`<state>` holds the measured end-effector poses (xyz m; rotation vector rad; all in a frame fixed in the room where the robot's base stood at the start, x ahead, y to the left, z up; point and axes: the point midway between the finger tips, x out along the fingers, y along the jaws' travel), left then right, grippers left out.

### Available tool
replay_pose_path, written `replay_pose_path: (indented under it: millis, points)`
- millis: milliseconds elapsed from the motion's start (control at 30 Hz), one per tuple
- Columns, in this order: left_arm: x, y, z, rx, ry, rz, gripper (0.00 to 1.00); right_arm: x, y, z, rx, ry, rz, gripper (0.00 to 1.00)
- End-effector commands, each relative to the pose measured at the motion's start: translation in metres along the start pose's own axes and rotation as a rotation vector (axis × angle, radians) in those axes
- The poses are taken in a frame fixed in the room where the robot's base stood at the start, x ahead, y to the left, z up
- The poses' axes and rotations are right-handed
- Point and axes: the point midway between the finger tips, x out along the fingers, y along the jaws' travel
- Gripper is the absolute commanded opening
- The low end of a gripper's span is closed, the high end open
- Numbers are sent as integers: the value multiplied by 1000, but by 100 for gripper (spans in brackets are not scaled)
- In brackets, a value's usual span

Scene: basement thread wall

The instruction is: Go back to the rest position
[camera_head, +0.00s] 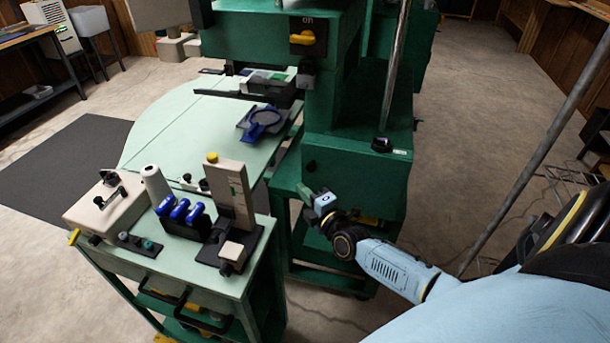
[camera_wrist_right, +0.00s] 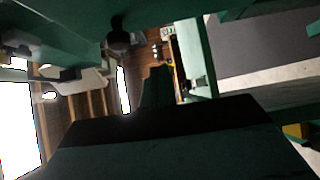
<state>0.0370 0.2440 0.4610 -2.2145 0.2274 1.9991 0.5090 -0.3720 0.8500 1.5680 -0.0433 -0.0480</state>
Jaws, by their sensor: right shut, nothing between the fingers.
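My right arm comes in from the lower right in the head view. Its gripper (camera_head: 308,196) is shut and empty. It is at the front of the green machine (camera_head: 355,175), close by the right side of the trolley (camera_head: 165,270). I cannot tell whether it touches the machine. In the right wrist view the dark gripper (camera_wrist_right: 157,88) fills the lower middle, with nothing seen held in it. My left gripper is not in view.
The trolley carries a beige box (camera_head: 105,205), blue-capped cylinders (camera_head: 180,210) and an upright gauge stand (camera_head: 230,195). A pale green table (camera_head: 170,135) with a blue ring-shaped part (camera_head: 263,122) adjoins the machine. A metal pole (camera_head: 535,155) stands at right; open concrete floor lies behind.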

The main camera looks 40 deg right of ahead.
Motion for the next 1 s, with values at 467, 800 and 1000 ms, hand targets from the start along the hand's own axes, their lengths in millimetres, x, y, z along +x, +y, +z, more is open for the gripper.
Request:
replay_pose_path:
  millis: [467, 800, 1000]
  points:
    - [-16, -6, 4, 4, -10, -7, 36, -73, 0, -8, 1, 2, 1, 0]
    - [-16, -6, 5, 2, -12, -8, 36, -78, -7, -9, 14, 3, -14, 0]
    - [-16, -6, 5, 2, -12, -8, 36, -107, -87, -20, 206, -3, -228, 0]
